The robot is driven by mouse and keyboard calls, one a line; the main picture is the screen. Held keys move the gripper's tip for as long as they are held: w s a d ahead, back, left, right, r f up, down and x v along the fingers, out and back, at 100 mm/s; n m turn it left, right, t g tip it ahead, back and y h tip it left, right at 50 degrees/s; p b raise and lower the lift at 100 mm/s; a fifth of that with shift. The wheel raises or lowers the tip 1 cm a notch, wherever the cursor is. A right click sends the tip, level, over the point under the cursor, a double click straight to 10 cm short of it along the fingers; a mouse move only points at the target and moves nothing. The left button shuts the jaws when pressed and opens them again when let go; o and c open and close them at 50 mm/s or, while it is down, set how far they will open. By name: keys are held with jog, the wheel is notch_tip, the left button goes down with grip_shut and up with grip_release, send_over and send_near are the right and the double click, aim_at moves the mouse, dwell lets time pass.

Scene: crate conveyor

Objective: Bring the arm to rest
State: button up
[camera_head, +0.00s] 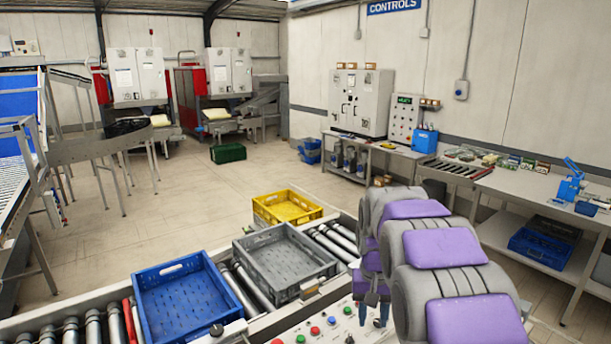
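My arm, grey with purple pads, is folded at the lower right of the head view. My gripper (371,308) shows only in part beside the arm, low over the front control panel (335,325). Its fingertips are small and partly hidden, so I cannot tell whether it is open or shut. No object can be made out in it.
A workbench (520,193) runs along the right wall. A green crate (228,153) stands on open floor.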

jog(key=s+f+b, duration=0.1)
jog(key=s+f, duration=0.1)
jog(key=s, duration=1.6)
jog(key=s+f+n+g+b, duration=0.1)
jog(key=s+f+b, duration=0.1)
jog(key=s, duration=1.7)
jog(key=shift+a+f+n, duration=0.3)
jog(key=shift+a+f, duration=0.15)
jog(key=shift+f, duration=0.15)
